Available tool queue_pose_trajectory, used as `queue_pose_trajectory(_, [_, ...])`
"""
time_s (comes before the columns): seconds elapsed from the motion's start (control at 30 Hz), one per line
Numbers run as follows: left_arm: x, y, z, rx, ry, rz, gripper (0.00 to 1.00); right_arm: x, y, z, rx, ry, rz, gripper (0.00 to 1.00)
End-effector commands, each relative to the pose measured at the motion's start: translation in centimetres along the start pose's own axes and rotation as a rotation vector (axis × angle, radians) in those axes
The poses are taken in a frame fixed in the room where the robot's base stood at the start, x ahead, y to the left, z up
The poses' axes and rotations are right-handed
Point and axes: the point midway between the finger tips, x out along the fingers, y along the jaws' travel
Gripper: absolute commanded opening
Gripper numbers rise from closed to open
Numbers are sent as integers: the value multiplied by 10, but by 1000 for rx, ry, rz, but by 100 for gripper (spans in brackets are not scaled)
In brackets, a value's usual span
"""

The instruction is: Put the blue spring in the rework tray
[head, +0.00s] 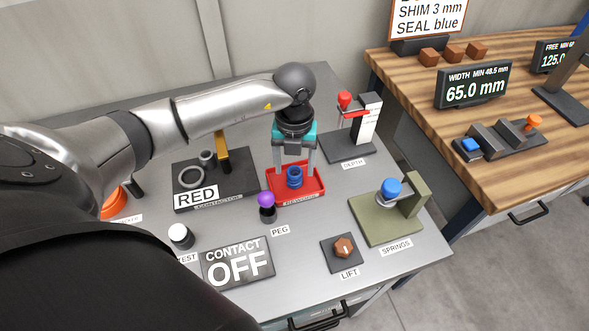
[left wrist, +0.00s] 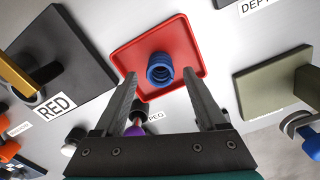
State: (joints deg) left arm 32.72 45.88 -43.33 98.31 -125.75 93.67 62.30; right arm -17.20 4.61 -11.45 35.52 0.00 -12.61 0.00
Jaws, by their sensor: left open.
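The blue spring (head: 294,176) stands upright in the red rework tray (head: 315,192). The left wrist view also shows the spring (left wrist: 160,68) on the tray floor (left wrist: 190,45), with red floor visible around it. My left gripper (head: 295,163) is above the tray, pointing down, with its fingers apart on either side of the spring's line. In the left wrist view the open jaws (left wrist: 160,82) hold nothing, and the spring shows just beyond the fingertips. I cannot tell the exact height gap. My right gripper is not in view.
A purple-topped peg (head: 267,203) stands close in front of the tray. The dark RED contactor plate (head: 225,185) is left of it, the depth stand (head: 350,145) behind right. The olive springs stand (head: 385,232) holds another blue-topped part (head: 391,188).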

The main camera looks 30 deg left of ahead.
Motion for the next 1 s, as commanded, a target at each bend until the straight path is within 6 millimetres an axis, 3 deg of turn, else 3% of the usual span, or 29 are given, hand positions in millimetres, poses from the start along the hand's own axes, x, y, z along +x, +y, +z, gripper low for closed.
queue_pose_trajectory(0.2, [-51, -1, 1, 2, -5, -3, 73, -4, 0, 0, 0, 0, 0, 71])
queue_pose_trajectory(0.4, [-83, 0, 1, 1, -3, -1, 73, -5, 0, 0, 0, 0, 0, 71])
queue_pose_trajectory(0.6, [-95, 0, 0, 0, 0, 1, 73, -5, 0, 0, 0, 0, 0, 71])
queue_pose_trajectory(1.0, [-95, 0, 0, 0, 0, 0, 73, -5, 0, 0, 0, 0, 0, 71])
